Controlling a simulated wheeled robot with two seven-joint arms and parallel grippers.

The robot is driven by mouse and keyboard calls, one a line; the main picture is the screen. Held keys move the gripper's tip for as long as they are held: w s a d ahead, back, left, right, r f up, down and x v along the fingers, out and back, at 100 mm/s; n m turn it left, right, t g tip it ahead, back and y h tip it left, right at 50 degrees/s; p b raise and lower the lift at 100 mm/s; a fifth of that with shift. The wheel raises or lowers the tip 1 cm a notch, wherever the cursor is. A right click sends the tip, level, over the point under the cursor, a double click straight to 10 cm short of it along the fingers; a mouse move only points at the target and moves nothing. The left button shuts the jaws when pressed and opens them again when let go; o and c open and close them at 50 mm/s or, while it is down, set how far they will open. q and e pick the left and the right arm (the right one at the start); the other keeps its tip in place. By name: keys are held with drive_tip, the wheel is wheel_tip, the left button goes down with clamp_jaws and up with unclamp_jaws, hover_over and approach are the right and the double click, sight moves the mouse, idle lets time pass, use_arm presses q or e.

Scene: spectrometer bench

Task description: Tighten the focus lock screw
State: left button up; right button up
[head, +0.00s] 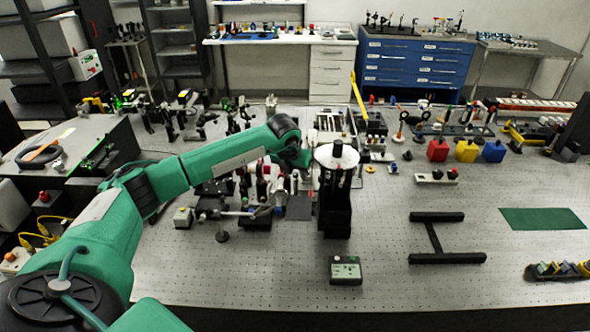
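My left arm reaches in from the lower left, and its black wrist and gripper (335,226) hang downward over the middle of the bench. I see the gripper from above and behind, and its fingers cannot be told apart from its dark body. An optical assembly (238,213) with a horizontal tube, dark mounts and a round-based stand is to the left of the gripper, apart from it in the picture. The focus lock screw is too small or hidden to make out. My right gripper is not in view.
A small box with a green panel (345,270) lies in front of the gripper. A black H-shaped frame (446,258) and a green mat (542,219) lie to the right. Red, yellow and blue containers (466,151) stand farther back. The perforated bench (390,225) is clear between them.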

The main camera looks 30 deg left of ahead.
use_arm(q)
drive_tip(key=shift+s, duration=0.1)
clamp_jaws()
drive_tip(key=shift+f+m+b, duration=0.2)
drive_tip(key=shift+m+b, duration=0.3)
drive_tip(key=shift+b, duration=0.4)
drive_tip(key=m+h+b, duration=0.2)
drive_tip(key=m+b, duration=0.2)
drive_tip(key=shift+a, duration=0.15)
drive_tip(key=shift+r+m+g+h+b, duration=0.1)
drive_tip(key=shift+m+g+h+b, duration=0.3)
drive_tip(key=shift+m+b, duration=0.75)
drive_tip(key=shift+a+r+m+h+b, duration=0.1)
drive_tip(key=shift+m+h+b, duration=0.45)
drive_tip(key=shift+m, duration=1)
